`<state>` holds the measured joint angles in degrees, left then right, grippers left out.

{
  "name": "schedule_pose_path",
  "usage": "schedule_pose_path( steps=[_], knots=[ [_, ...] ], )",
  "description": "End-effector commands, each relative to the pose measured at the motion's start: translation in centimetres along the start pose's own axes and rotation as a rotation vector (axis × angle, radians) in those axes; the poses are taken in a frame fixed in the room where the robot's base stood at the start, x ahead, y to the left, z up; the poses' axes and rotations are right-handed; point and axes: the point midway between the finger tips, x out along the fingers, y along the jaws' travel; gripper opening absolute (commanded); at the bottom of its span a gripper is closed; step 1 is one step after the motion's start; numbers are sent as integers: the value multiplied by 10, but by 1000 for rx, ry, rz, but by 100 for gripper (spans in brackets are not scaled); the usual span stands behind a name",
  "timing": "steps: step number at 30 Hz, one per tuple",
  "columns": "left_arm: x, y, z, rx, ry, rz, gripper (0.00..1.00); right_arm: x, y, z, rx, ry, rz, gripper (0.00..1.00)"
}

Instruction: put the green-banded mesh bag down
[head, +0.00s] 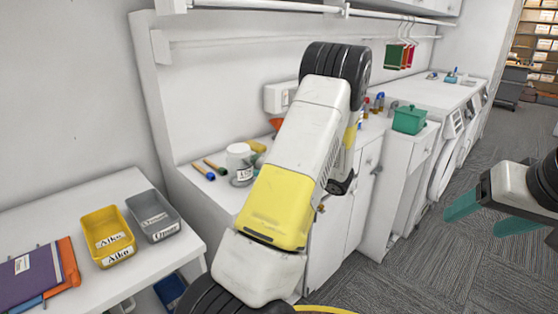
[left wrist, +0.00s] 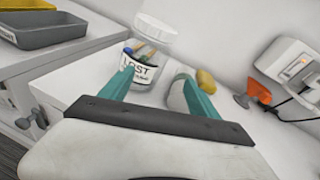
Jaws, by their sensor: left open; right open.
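I make out no green-banded mesh bag in either view. My left gripper's two teal fingers (left wrist: 156,84) are apart in the left wrist view, above a white counter, with nothing clearly between them. In the head view my left arm hides that gripper. A clear jar labelled LOST (left wrist: 141,73) stands beyond the fingers and also shows in the head view (head: 240,163). A pale rounded thing (left wrist: 177,95) sits beside the right-hand finger, partly hidden; I cannot tell what it is. My right gripper (head: 484,215) is open and empty over the carpet at the right.
A yellow bin (head: 103,222) and grey bin (head: 160,228) stand on the left table beside folders (head: 38,280). Markers (head: 203,172) lie near the jar; a yellow lump (left wrist: 206,80) lies behind it. A green box (head: 409,119) stands on the counter farther right. Carpet (head: 425,260) at right is clear.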

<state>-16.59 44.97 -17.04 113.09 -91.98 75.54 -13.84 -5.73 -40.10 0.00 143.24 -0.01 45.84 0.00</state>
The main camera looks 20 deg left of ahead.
Motion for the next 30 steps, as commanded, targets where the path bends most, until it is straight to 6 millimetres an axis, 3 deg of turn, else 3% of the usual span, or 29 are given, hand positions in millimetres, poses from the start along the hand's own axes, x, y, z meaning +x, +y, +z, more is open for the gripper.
schedule_pose_path(
  steps=[3, 8, 18, 25, 30],
  knots=[
    [0, -26, -24, 116, -86, -109, 71, 0, 0, 0, 0, 0, 0, 67],
    [-1, -44, -38, 185, -144, -186, 71, 0, 0, 0, 0, 0, 0, 67],
    [46, -56, -34, 195, -152, -198, 71, 0, 0, 0, 0, 0, 0, 67],
    [63, -60, -32, 194, -151, -198, 71, 0, 0, 0, 0, 0, 0, 67],
    [91, -65, -28, 194, -152, -196, 71, 0, 0, 0, 0, 0, 0, 67]
  ],
)
